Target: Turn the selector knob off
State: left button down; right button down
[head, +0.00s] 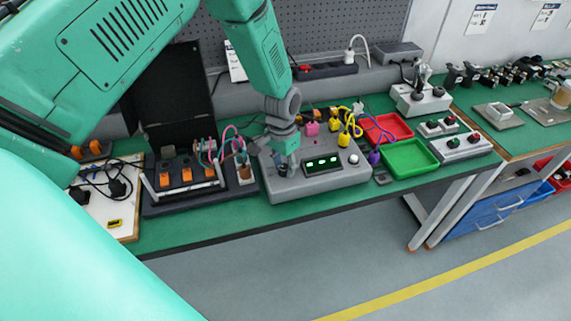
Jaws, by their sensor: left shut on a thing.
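A grey control box (318,182) with a lit green display (322,165) sits on the green bench top. The selector knob (283,170) is at the left end of the box's top, small, dark and mostly hidden by my gripper. My left gripper (287,165) comes down from above and is shut on the knob. Which way the knob points cannot be made out. A white round button (353,158) is at the box's right end. My right gripper is not in view.
An open black case with orange parts (186,176) stands left of the box. Red (387,129) and green (409,158) trays and a grey button box (462,147) are to the right. Colored plugs and cables crowd behind the box. The bench's front edge is clear.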

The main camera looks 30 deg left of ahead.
pick_arm(q)
jog(key=n, duration=0.5)
jog(key=shift+w+a+r+p, duration=0.1)
jog(key=shift+p, duration=0.25)
dwell(0.4)
jog(key=c, duration=1.2)
grip_release()
